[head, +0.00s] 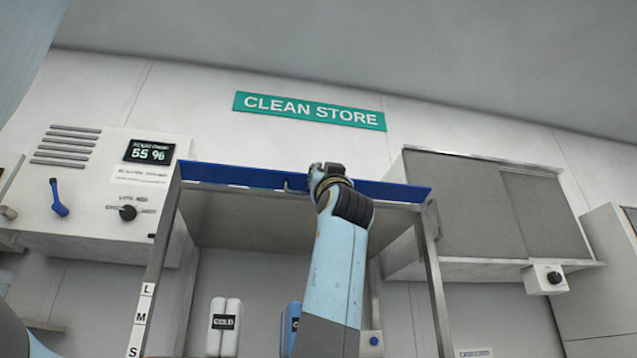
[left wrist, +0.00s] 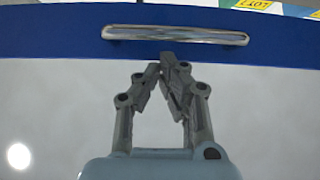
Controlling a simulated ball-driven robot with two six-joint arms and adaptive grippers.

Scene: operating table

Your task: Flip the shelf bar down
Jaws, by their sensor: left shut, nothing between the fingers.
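The shelf bar (head: 230,176) is a long blue strip across the top front of a metal shelf unit, raised along its upper edge. A silver handle (left wrist: 175,35) runs along the bar's face in the left wrist view; in the head view it is mostly hidden behind my gripper. My left gripper (head: 328,172) is in front of the middle of the bar. In the left wrist view its fingertips (left wrist: 160,66) are together and empty, just below the handle in the picture. I cannot tell whether they touch the bar (left wrist: 50,35). My right gripper is not in view.
White bottles (head: 225,328) and a partly hidden blue one (head: 291,325) stand inside the shelf unit. A control panel (head: 110,190) with a blue lever hangs at left. A grey cabinet (head: 490,205) is at right. A green sign (head: 310,111) is on the wall above.

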